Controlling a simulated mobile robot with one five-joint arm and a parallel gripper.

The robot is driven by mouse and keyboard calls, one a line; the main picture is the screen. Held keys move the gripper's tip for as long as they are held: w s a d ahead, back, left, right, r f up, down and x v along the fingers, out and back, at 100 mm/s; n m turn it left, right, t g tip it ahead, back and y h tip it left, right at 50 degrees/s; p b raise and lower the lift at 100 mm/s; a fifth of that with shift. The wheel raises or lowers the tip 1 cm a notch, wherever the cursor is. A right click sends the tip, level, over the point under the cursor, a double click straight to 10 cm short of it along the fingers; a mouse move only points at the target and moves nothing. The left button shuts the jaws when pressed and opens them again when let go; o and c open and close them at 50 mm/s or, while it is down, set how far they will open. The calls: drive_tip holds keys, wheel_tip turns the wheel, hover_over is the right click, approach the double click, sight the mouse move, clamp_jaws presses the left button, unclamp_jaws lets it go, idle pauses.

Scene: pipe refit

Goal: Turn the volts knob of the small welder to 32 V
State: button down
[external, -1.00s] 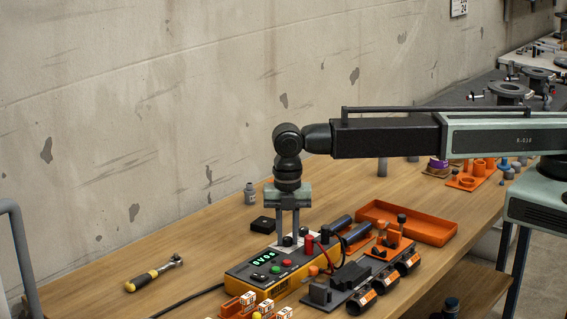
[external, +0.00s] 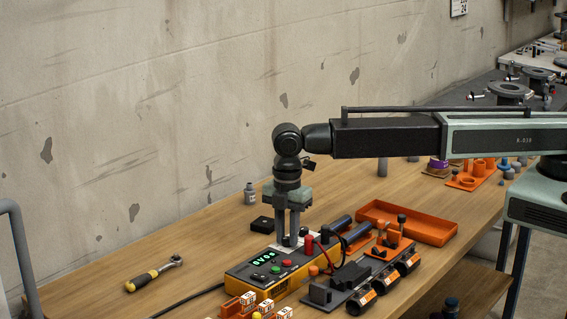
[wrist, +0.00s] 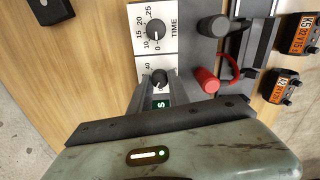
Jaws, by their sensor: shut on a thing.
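The small welder (external: 262,275) is a yellow and black box on the bench, with a green lit display (external: 263,256) and red and green buttons. My gripper (external: 289,238) points straight down over its white dial plate. In the wrist view my gripper (wrist: 160,85) is shut on a black dial knob (wrist: 160,76), one finger on each side. A "40" shows beside this knob; its name and most of its scale are hidden. The TIME knob (wrist: 155,29) is apart from the fingers. The display digits are too small to read surely, and the wrist view shows only part of them.
A red terminal (wrist: 206,80) and a black one (wrist: 213,26) stand close to the right of the knobs in the wrist view. An orange tray (external: 408,222) and orange-labelled black units (external: 386,280) lie to the right.

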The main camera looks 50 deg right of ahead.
sight(287, 238)
drive_tip(key=m, duration=1.1)
drive_tip(key=shift+w+m, duration=0.1)
drive_tip(key=shift+m, duration=0.3)
idle(0.3)
drive_tip(key=c, duration=1.2)
unclamp_jaws()
drive_tip(key=shift+c, duration=0.2)
drive_tip(key=shift+r, duration=0.1)
wheel_tip(287, 238, up, 8)
drive_tip(key=p, duration=0.8)
drive_tip(key=shift+f, duration=0.2)
